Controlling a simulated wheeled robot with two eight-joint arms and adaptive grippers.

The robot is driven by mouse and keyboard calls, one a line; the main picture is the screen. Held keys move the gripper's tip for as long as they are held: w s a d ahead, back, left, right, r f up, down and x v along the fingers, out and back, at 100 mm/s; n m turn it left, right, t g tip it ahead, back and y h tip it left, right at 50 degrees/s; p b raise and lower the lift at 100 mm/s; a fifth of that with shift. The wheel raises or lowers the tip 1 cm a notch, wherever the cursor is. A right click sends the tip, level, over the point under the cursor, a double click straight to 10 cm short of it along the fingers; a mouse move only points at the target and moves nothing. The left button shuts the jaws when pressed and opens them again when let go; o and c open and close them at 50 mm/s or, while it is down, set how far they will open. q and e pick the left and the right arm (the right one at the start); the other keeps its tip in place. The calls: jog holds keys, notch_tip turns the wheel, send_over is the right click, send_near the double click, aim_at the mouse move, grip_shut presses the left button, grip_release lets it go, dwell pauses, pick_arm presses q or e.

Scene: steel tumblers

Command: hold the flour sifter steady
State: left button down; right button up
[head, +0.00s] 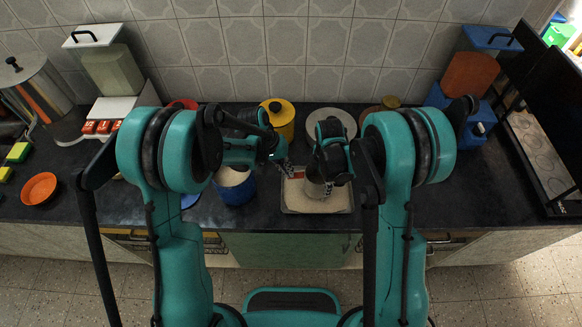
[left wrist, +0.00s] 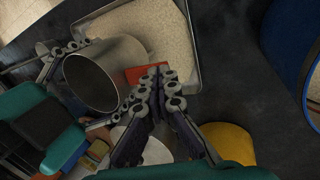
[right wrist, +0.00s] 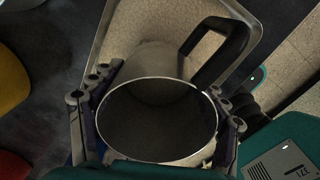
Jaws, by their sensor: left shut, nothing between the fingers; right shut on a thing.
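The flour sifter is a steel cup with a black handle. In the head view the sifter (head: 313,188) is over a tray (head: 318,210) of pale grainy stuff. My right gripper (right wrist: 162,85) is shut on it, one finger on each side of its wall. In the right wrist view the sifter (right wrist: 155,125) shows its open mouth and its handle. It also shows in the left wrist view (left wrist: 92,80). My left gripper (head: 284,168) is shut and empty just left of the sifter. In the left wrist view my left fingertips (left wrist: 158,74) are near a red piece (left wrist: 134,73).
A blue container (head: 235,190) with pale contents stands left of the tray. An orange bowl (head: 39,188) lies far left. The dark counter right of the tray is clear.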

pick_arm(q)
jog(key=shift+f, duration=0.4)
jog(key=shift+r, duration=0.8)
jog(key=d+r+v, duration=0.1)
jog(key=d+v, duration=0.1)
jog(key=v, duration=1.1)
jog(key=shift+d+r, duration=0.15)
jog(key=shift+r, duration=0.2)
jog(key=shift+f, duration=0.1)
